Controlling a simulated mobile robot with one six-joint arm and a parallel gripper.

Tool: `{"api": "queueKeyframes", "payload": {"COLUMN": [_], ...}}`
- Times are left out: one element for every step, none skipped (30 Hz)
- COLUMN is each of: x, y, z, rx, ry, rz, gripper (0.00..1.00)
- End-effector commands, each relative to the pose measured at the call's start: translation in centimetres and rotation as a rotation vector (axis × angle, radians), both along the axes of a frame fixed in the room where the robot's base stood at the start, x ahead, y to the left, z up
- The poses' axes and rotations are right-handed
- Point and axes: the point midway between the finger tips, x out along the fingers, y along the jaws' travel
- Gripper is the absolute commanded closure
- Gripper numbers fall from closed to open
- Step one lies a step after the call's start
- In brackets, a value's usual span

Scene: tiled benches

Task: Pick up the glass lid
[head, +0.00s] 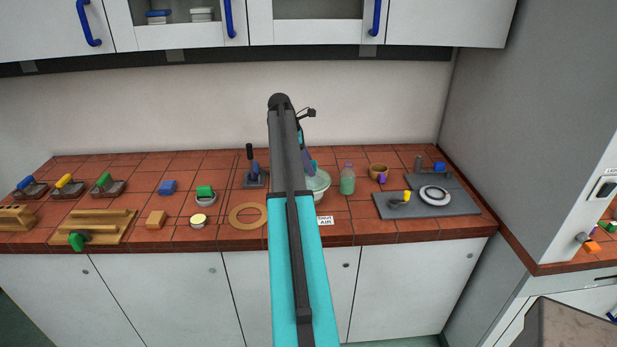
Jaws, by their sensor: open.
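A pale, greenish translucent dome (319,182), which looks like the glass lid, sits on the tiled bench just right of my arm. A small teal part shows at its top. My arm hides its left side, and I cannot tell whether it rests on a dish or on the tiles. My gripper (309,164) is mostly hidden behind my arm. Its visible part is close above the dome. Whether it touches the dome cannot be made out. Nothing is seen held in it.
A grey tray (457,207) lies farther right. A wooden ring (235,216) and a dark stand (252,180) are left of my arm. Wall cupboards (180,37) hang above the bench.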

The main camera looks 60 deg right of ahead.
Motion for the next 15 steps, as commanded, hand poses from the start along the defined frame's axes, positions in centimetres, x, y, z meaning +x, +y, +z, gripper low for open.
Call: {"api": "queueKeyframes", "payload": {"x": [-0.02,-0.02,-0.02,-0.02,-0.03,-0.03,-0.04,-0.04,-0.04,-0.05,-0.05,-0.06,-0.06,-0.06,-0.07], "y": [-0.01,-0.01,-0.01,-0.02,-0.02,-0.02,-0.03,-0.03,-0.03,-0.03,-0.03,-0.03,-0.03,-0.03,-0.04], "z": [0.01,0.02,0.02,0.01,0.02,0.02,0.02,0.02,0.02,0.02,0.01,0.02,0.02,0.02,0.02], "rx": [0.000,0.000,0.000,0.000,0.000,0.000,0.000,0.000,0.000,0.000,0.000,0.000,0.000,0.000,0.000], "ry": [0.000,0.000,0.000,0.000,0.000,0.000,0.000,0.000,0.000,0.000,0.000,0.000,0.000,0.000,0.000], "rz": [0.000,0.000,0.000,0.000,0.000,0.000,0.000,0.000,-0.001,-0.001,-0.001,-0.001,-0.001,-0.001,-0.001], "gripper": [0.58,0.58,0.63,0.68,0.73,0.80,0.85,0.90,0.97,1.00,1.00,1.00,1.00,1.00,1.00]}}
